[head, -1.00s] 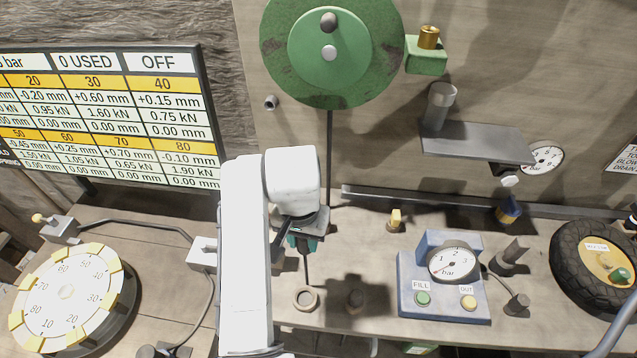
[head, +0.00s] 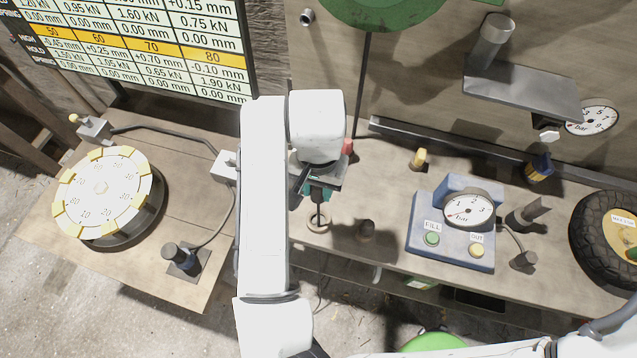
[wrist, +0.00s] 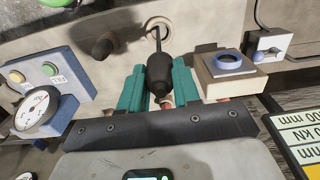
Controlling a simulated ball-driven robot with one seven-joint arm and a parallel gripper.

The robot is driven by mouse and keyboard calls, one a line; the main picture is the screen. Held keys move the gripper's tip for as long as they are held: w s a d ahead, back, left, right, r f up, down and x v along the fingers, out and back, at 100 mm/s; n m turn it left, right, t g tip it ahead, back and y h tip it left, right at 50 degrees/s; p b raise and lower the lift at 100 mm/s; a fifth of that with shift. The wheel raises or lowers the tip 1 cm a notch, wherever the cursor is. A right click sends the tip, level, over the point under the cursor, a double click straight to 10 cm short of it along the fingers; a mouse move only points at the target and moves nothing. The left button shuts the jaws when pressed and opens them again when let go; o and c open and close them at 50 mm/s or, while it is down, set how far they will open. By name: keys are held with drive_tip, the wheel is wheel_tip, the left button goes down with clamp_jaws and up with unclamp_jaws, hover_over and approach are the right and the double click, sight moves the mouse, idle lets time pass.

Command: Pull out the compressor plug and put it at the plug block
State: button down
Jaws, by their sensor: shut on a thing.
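My gripper (head: 318,194) is over the bench in the head view, beside the white arm. In the wrist view its two teal fingers are shut on a black plug (wrist: 159,76). A dark cable runs from the plug to a pale ring (wrist: 158,32) in the bench top, which also shows in the head view (head: 318,221). A wooden block with a blue ring on top (wrist: 229,75) stands right of the fingers in the wrist view; my arm appears to hide it in the head view. I cannot tell from these frames which part is the compressor socket.
A dark knob (head: 366,231) stands right of the ring. Farther right are the blue gauge box (head: 452,228) and a tyre (head: 610,235). A red piece (head: 347,147) is behind my gripper. A white box (head: 225,165) with cables and a numbered dial (head: 102,187) lie left.

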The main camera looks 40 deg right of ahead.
drive_tip(key=shift+f+b, duration=4.5)
drive_tip(key=shift+f, duration=1.25)
drive_tip(key=shift+f, duration=0.15)
drive_tip(key=shift+f+b, duration=0.3)
drive_tip(key=shift+f, duration=0.05)
drive_tip(key=shift+f+b, duration=0.7)
drive_tip(key=shift+f, duration=0.2)
drive_tip(key=c, duration=0.7)
unclamp_jaws()
wheel_tip(320, 180, up, 11)
drive_tip(key=shift+f+p, duration=0.1)
drive_tip(key=shift+p, duration=0.2)
